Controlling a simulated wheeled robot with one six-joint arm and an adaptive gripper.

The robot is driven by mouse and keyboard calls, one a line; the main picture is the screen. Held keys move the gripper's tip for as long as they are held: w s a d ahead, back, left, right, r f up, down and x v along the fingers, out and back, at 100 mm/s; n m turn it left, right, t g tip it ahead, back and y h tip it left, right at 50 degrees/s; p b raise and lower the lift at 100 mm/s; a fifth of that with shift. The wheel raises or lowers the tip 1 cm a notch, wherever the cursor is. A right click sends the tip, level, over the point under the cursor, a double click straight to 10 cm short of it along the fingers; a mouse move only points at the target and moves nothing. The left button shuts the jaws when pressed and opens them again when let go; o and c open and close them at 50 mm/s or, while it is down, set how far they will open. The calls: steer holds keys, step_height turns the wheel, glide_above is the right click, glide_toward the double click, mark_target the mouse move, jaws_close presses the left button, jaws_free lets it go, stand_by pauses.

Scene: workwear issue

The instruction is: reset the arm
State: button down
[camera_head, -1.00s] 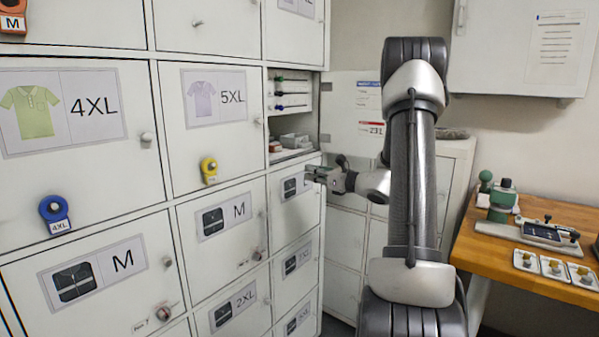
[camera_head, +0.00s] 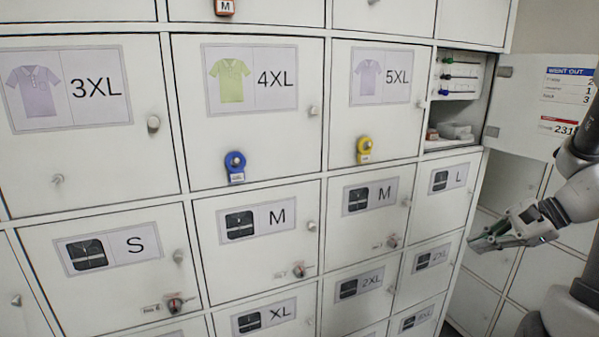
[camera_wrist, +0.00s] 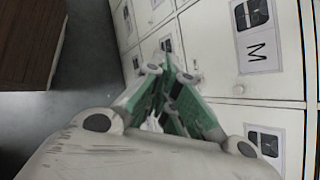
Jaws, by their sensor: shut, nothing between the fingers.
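My gripper (camera_head: 476,246) is at the right of the head view, beside the lower lockers and apart from them as far as I can tell. Its fingers point to the left and look shut and empty. In the wrist view my gripper (camera_wrist: 168,62) has its green-lined fingers brought together at the tips, with nothing between them. The arm comes in from the right edge of the head view, and most of it is outside the picture.
Blue (camera_head: 235,165) and yellow (camera_head: 364,148) tags hang on doors. The wrist view shows bare floor (camera_wrist: 88,62) and a brown wooden piece (camera_wrist: 30,40).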

steer(key=s+a+r+n+h, duration=0.2)
steer(key=s+r+n+h, duration=0.2)
steer(key=s+r+n, duration=0.2)
steer(key=s+a+r+n+h, duration=0.3)
steer(key=s+r+n, duration=0.3)
steer(key=n, duration=0.5)
steer(key=shift+s+r+h, duration=0.25)
steer(key=shift+s+h, duration=0.35)
steer(key=shift+s, duration=0.55)
